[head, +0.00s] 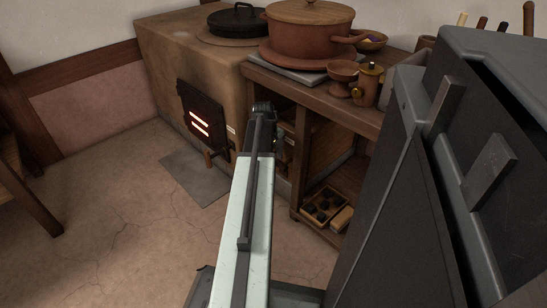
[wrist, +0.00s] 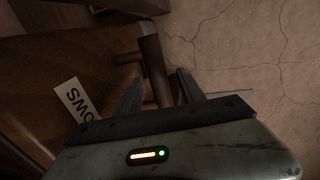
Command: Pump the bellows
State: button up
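In the wrist view a dark brown wooden bar (wrist: 154,62) with a short crosspiece stands out from a wooden face. My gripper (wrist: 158,78) is open, with one finger on each side of the bar; I cannot tell whether either touches it. A white label (wrist: 73,99) beside it shows the letters "OWS", upside down and partly cut off. In the head view my arm reaches to the gap between the clay stove (head: 190,55) and the wooden bench (head: 345,98).
The stove has a glowing fire door (head: 203,122), with a grey plate (head: 195,178) on the floor before it. A big lidded pot (head: 308,35) and small vessels stand on the bench. A box of dark lumps (head: 324,205) sits low.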

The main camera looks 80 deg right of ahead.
jog(key=shift+w, duration=0.15)
jog(key=shift+r, duration=0.25)
notch_tip(320, 180, up, 7)
jog(key=a+p, duration=0.1)
jog(key=p, duration=0.6)
jog(key=shift+w+a+p, duration=0.15)
jog(key=shift+w+p, duration=0.2)
jog(key=shift+w, duration=0.05)
